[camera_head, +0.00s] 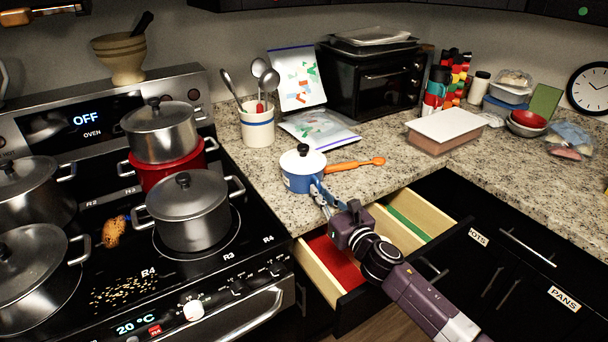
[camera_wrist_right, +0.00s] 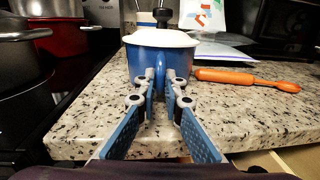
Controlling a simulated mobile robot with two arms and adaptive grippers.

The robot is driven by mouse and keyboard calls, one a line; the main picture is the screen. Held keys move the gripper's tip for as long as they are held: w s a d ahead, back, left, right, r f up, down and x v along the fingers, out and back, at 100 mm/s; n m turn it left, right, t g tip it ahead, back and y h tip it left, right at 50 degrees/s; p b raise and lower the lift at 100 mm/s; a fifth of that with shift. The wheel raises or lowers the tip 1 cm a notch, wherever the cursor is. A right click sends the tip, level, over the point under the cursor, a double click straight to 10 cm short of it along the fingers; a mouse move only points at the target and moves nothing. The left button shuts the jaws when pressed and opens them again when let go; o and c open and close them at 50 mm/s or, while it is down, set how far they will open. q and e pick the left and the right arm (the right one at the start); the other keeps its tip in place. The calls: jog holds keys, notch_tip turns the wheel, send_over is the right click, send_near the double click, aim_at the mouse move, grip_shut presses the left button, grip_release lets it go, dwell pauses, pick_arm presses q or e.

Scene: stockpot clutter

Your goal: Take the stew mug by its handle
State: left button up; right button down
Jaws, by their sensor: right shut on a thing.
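The stew mug (camera_head: 300,182) is a small blue pot-like mug with a white lid and dark knob, upright on the granite counter near its front edge. In the right wrist view the mug (camera_wrist_right: 139,64) is straight ahead, its blue handle pointing at me. My right gripper (camera_head: 318,191) reaches up from the lower right. Its fingertips, also in the right wrist view (camera_wrist_right: 163,78), sit on both sides of the handle and are shut on it; they hide much of it. My left gripper is not in view.
An orange spoon (camera_head: 355,164) lies just right of the mug. An open drawer (camera_head: 420,214) is below my right arm. Steel pots (camera_head: 188,217) crowd the stove on the left.

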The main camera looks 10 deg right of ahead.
jog(key=shift+r+p, duration=2.4)
jog(key=shift+r, duration=0.3)
jog(key=shift+f, duration=0.1)
